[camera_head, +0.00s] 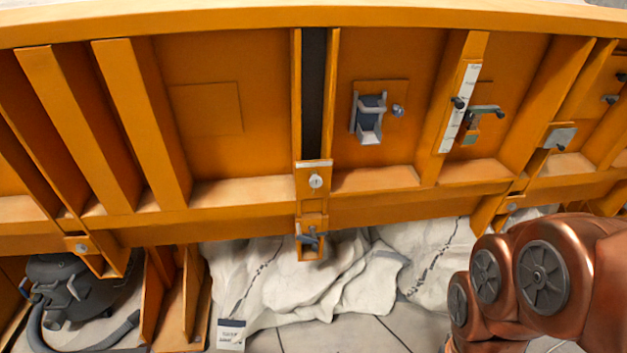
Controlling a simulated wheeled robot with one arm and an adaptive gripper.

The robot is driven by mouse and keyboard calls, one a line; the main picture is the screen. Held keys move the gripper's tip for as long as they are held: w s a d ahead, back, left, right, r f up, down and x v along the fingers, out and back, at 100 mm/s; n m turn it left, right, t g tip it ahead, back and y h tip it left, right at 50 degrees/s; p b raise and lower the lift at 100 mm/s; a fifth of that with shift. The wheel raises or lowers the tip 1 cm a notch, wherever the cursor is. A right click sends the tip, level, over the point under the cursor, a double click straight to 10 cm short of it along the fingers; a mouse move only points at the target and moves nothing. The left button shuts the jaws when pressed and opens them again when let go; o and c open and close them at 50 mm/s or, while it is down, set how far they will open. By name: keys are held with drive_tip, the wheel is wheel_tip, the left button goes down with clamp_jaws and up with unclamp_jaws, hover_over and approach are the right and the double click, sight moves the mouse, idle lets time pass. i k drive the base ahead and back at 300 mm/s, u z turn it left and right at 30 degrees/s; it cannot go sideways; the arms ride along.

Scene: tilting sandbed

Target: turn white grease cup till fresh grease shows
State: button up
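A small pale round fitting (316,181) sits on an orange bracket at the middle of the bed's lower rail. It may be the white grease cup, but it is too small to tell for sure. No grease can be made out around it. Similar grey round fittings show at the lower left (81,248) and lower right (512,208) of the rail. My copper-coloured arm is at the lower right, apart from the bed. My gripper is not in view.
The orange ribbed bed (215,150) spans the view. A blue-grey latch (369,117), a white scale strip (459,108) and a dark-handled lever (485,112) are on it. Below are a crumpled white cloth (300,285), a dark hosed machine (75,290) and a small labelled box (231,335).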

sight(315, 182)
drive_tip(key=u, duration=0.55)
drive_tip(key=k, duration=0.65)
drive_tip(key=u, duration=0.25)
drive_tip(key=i, duration=1.05)
drive_tip(key=u, duration=0.75)
